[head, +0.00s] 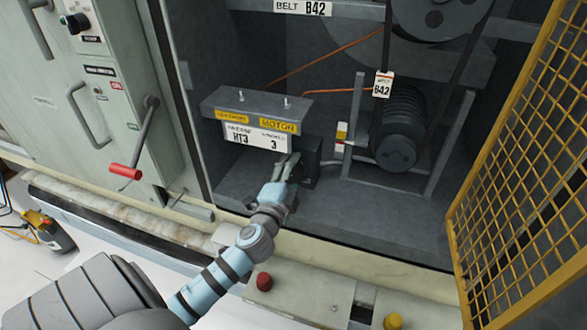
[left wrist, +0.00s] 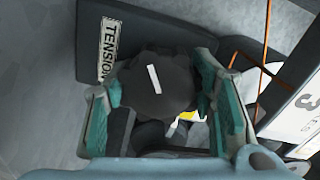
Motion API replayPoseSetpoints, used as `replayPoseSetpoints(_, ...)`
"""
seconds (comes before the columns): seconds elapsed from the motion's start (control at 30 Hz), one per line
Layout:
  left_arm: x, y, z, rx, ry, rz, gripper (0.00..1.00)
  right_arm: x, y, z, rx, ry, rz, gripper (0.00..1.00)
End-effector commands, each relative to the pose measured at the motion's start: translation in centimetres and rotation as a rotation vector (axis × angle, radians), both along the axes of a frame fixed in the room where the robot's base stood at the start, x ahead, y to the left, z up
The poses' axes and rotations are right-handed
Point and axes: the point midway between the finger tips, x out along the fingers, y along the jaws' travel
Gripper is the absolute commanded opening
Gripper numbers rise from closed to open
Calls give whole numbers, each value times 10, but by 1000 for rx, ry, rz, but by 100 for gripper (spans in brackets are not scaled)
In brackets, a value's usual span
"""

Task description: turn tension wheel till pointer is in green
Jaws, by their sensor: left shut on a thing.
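The tension wheel is a dark, lobed knob (left wrist: 160,88) with a white mark, beside a plate lettered TENSION (left wrist: 109,48) in the left wrist view. My left gripper (left wrist: 160,95) is shut on it, one teal finger on each side. In the head view my left gripper (head: 290,163) reaches to the dark block (head: 310,160) below the motor sign, and the wheel is mostly hidden there. I cannot make out a pointer or a green zone. My right gripper is not in view.
A yellow mesh guard (head: 520,170) stands open at the right. A cabinet with a red-handled lever (head: 126,172) is at the left. A red button (head: 264,281) is on the front ledge.

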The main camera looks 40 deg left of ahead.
Motion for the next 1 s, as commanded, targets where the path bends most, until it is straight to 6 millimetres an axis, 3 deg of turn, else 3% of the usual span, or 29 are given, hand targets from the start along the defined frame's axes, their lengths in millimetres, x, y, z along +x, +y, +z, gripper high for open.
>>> replayPoseSetpoints(0.67,0,0,-2,70,28,0,22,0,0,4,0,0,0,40)
replayPoseSetpoints(0.7,0,0,-2,69,27,0,53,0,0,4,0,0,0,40)
replayPoseSetpoints(0.8,0,0,-2,69,27,0,69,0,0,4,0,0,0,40)
replayPoseSetpoints(1.0,0,0,-1,69,26,1,71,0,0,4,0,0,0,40)
